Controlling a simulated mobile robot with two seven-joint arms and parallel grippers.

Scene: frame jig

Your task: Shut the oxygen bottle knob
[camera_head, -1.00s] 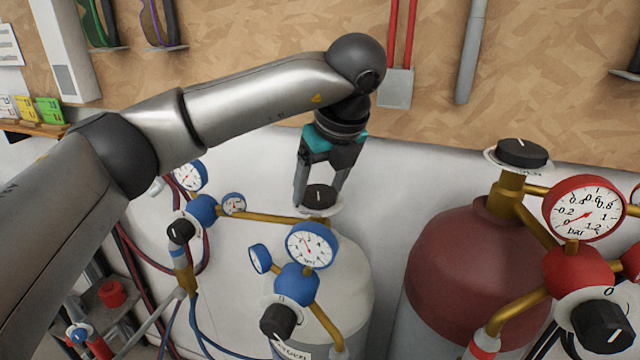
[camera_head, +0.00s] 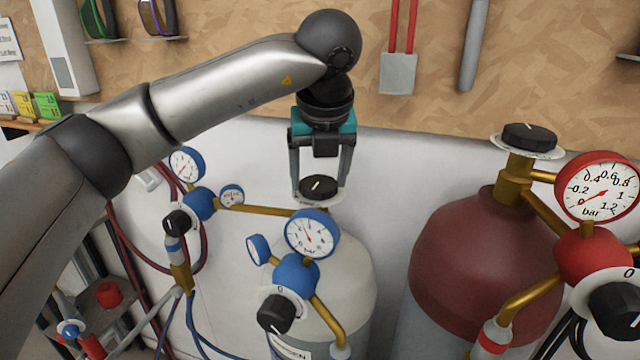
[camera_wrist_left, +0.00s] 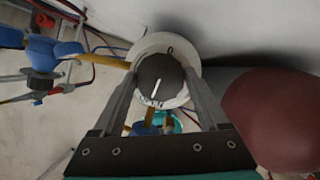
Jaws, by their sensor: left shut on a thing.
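The oxygen bottle knob (camera_head: 319,187) is a black round knob with a white line, on a white dial plate atop the pale grey bottle (camera_head: 345,265). My left gripper (camera_head: 320,190) points down over it, shut on the knob with one finger on each side. In the left wrist view the knob (camera_wrist_left: 160,80) sits between the two fingers. A "0" shows at the far edge of its dial plate, and other lettering near the close edge is too small to read. The knob's white line is tilted and does not clearly point at the 0. My right gripper is not seen.
Blue regulator gauges (camera_head: 311,233) and a lower black knob (camera_head: 275,313) stand just in front of the bottle. A dark red bottle (camera_head: 470,255) with its own black knob (camera_head: 529,136) and red gauge (camera_head: 597,190) stands to the right. A wall is close behind.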

